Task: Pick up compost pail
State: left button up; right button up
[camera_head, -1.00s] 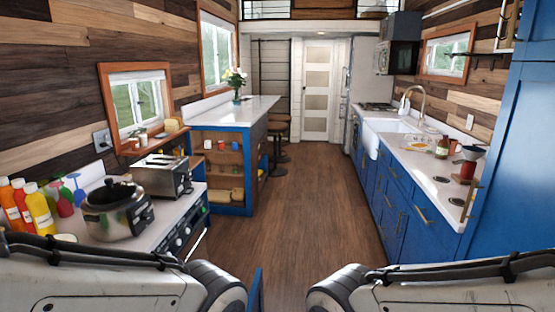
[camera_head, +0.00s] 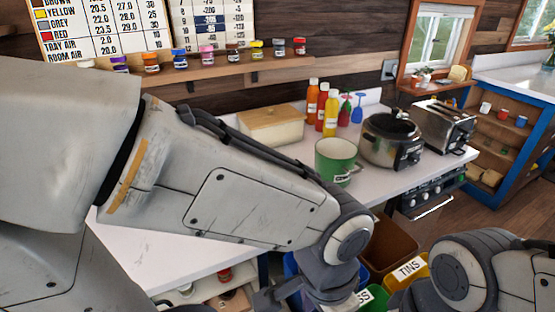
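The compost pail is likely the green pail (camera_head: 336,163) with a pale inside and a small white label, whose text is too small to read. It stands upright on the white counter (camera_head: 175,250), left of the slow cooker. My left arm crosses in front of the counter, with its forearm close to the pail in the picture. Part of my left gripper (camera_head: 275,296) shows low at the bottom edge, below the counter top and apart from the pail; its opening is unclear. My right arm is at the lower right, and its gripper is out of view.
A slow cooker (camera_head: 390,140), toaster (camera_head: 446,124), bread box (camera_head: 271,125) and sauce bottles (camera_head: 330,113) crowd around the pail. A yellow TINS bin (camera_head: 407,271) and a brown bin (camera_head: 389,246) stand below the counter's front edge. A shelf of small jars (camera_head: 205,72) runs above.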

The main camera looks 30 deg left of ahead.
aim_at(335, 158)
jog(key=u, duration=0.3)
jog(key=k, duration=0.5)
jog(key=u, duration=1.65)
jog(key=i, duration=0.85)
jog(key=z, duration=3.05)
